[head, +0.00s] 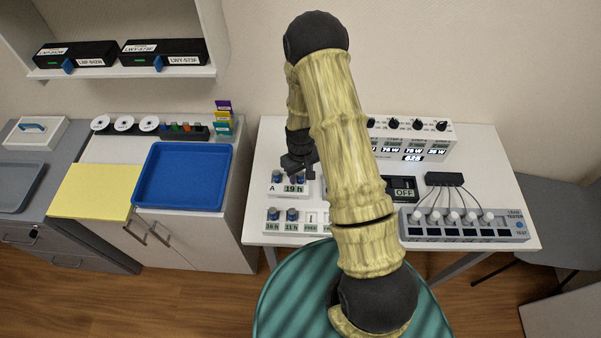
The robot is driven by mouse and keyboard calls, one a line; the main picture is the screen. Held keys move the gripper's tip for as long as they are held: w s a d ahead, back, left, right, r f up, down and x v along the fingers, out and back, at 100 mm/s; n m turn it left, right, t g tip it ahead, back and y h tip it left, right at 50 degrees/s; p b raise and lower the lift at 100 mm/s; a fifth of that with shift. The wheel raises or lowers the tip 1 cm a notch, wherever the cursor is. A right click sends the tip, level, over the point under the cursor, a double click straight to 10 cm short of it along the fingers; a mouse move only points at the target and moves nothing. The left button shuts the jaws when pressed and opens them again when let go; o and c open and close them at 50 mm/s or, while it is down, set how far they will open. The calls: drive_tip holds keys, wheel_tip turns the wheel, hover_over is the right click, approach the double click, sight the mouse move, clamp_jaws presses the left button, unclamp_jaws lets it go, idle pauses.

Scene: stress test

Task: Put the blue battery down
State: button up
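My gripper (298,164) points down over the white stand marked A (273,190) at the left of the white table. A blue battery with a dark top (276,177) stands at the left of this stand. Another small blue shape shows right under my gripper, by the 19 h label; the fingers partly hide it. I cannot tell whether the fingers are closed on it or whether it touches the stand. In front, a white rack (300,216) holds two blue batteries (274,215) (292,215) over labels 16 h and 11 h, with a FREE label farther right.
My arm hides the middle of the white table (475,160). A lead tester (465,232), an OFF switch box (402,189) and a power unit (425,138) stand to the right. A blue tray (183,203) and a yellow sheet (93,191) lie on the left cabinets.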

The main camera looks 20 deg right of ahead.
sight(301, 173)
wheel_tip(301, 173, up, 12)
drive_tip(key=b, duration=0.2)
drive_tip(key=shift+r, duration=0.15)
idle(0.6)
idle(0.4)
drive_tip(key=s+r+m+t, duration=0.2)
drive_tip(key=s+r+m, duration=0.1)
drive_tip(key=s+r, duration=0.9)
drive_tip(key=shift+s+t, duration=0.3)
drive_tip(key=shift+s, duration=0.85)
